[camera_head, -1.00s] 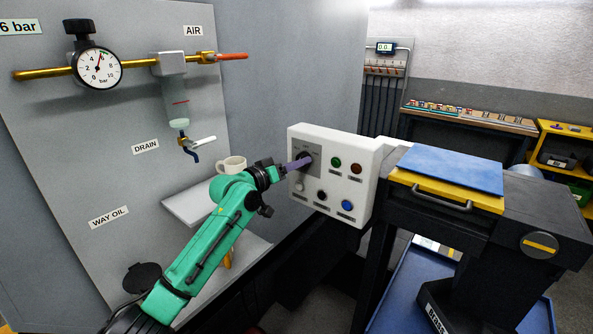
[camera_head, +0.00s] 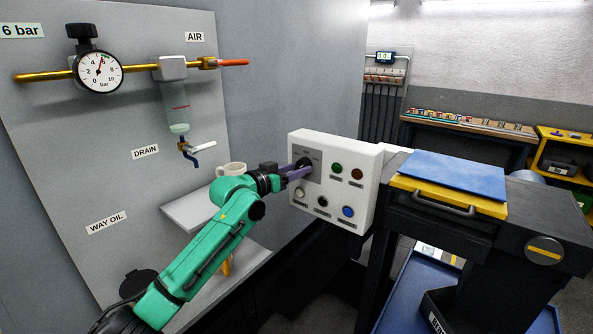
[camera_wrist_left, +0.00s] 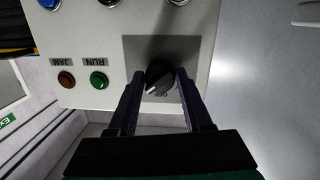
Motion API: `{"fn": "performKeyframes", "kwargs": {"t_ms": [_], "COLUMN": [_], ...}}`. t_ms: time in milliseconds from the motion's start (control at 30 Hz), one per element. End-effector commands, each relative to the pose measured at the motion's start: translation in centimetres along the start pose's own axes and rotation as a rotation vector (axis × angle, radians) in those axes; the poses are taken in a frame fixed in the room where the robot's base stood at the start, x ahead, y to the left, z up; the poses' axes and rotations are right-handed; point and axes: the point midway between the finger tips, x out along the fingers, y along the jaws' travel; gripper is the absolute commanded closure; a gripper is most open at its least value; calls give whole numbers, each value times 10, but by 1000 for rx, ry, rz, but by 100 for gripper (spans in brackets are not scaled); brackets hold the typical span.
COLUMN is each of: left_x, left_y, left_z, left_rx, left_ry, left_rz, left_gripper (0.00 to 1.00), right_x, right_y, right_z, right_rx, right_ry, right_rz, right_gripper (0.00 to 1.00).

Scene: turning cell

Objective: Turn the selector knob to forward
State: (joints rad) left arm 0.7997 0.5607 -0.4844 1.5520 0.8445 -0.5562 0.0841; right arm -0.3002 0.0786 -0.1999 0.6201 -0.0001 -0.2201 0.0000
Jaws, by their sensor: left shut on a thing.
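The selector knob (camera_wrist_left: 160,78) is black and sits on a grey plate on the white control box (camera_head: 361,206). In the left wrist view, which shows the box upside down, its white pointer mark points to the lower left, just left of the OFF lettering. My left gripper (camera_head: 300,168) reaches the knob from the left. Its two fingers (camera_wrist_left: 158,88) lie on either side of the knob and are shut on it. In the head view the fingers partly cover the knob. The other position labels are not readable. My right gripper is not in view.
A green button (camera_head: 337,168) and an amber one (camera_head: 357,174) sit right of the knob; a blue button (camera_head: 348,211) is below. A cup (camera_head: 231,169) stands on a shelf behind my left wrist.

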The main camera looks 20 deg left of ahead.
Motion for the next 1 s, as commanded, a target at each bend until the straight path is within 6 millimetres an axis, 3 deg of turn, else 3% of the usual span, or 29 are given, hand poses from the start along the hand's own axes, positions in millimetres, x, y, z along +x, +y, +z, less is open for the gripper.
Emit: {"fn": "performKeyframes", "kwargs": {"t_ms": [167, 200, 267, 667, 833, 1000], "left_x": [0, 0, 0, -5, -33, -84], "left_y": [0, 0, 0, -1, -1, -2], "left_z": [-1, -1, -1, 1, 5, 8], "left_rx": [-1, -1, -1, -2, 2, 4], "left_ry": [2, 2, 2, 1, -1, -2], "left_rz": [0, 0, 0, -1, 0, -3], "left_gripper": [100, 43, 20, 20, 20, 20], "right_x": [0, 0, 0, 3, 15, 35], "right_y": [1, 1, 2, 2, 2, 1], "right_z": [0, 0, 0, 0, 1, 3], "right_rx": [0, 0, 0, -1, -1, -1], "right_ry": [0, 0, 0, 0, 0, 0], "right_rz": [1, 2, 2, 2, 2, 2], "right_gripper": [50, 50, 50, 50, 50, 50]}}
